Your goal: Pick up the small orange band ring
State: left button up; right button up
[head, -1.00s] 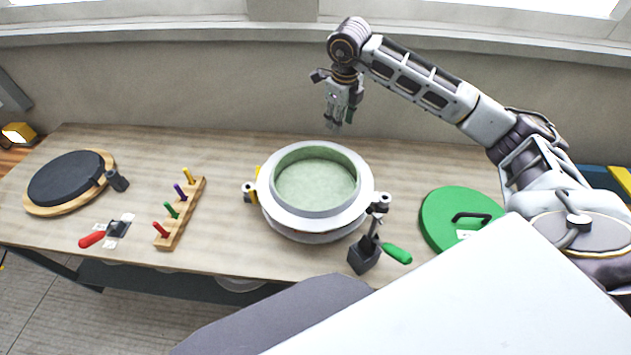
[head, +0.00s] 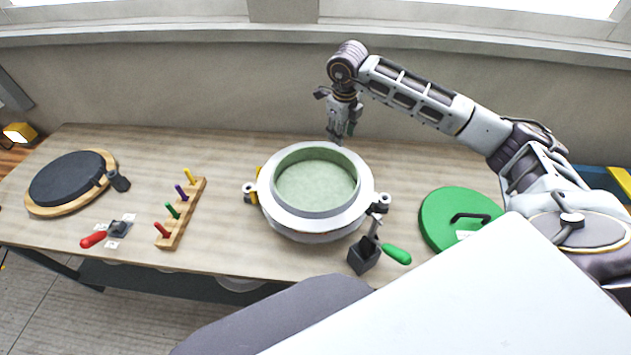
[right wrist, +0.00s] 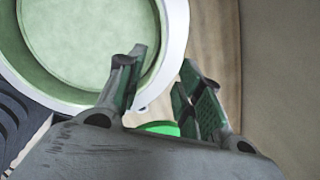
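I cannot make out a small orange band ring in either view. My right gripper (head: 340,138) is above the back edge of the table, just behind the round mould (head: 268,203), and points down. In the right wrist view its two green-padded fingers (right wrist: 163,62) stand apart with nothing seen between them. The mould's white rim (right wrist: 176,20) and pale green inside lie beside the left finger there. The table right behind the mould is partly hidden by the mould and the gripper. My left gripper is out of view.
A peg rack (head: 182,215), a red-handled clamp (head: 93,240) and a black disc on a wooden board (head: 35,208) are at the left. A green-handled clamp (head: 396,255) stands before the mould. A green lid (head: 437,215) lies right. A wall (head: 200,90) rises behind the table.

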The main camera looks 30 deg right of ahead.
aim_at(342, 155)
jog(key=shift+w+d+f, duration=0.1)
jog(key=shift+w+f, duration=0.05)
jog(key=shift+f, duration=0.85)
jog(key=shift+w+d+f, duration=0.1)
jog(key=shift+f, duration=0.9)
jog(key=shift+f, duration=0.1)
jog(key=f, duration=0.1)
jog(key=f+p, duration=0.2)
jog(key=shift+s+d+f, duration=0.25)
jog(key=shift+d+f, duration=0.05)
jog(key=shift+w+d+f, duration=0.1)
jog(key=shift+w+f, duration=0.1)
jog(key=shift+f, duration=0.5)
grip_shut()
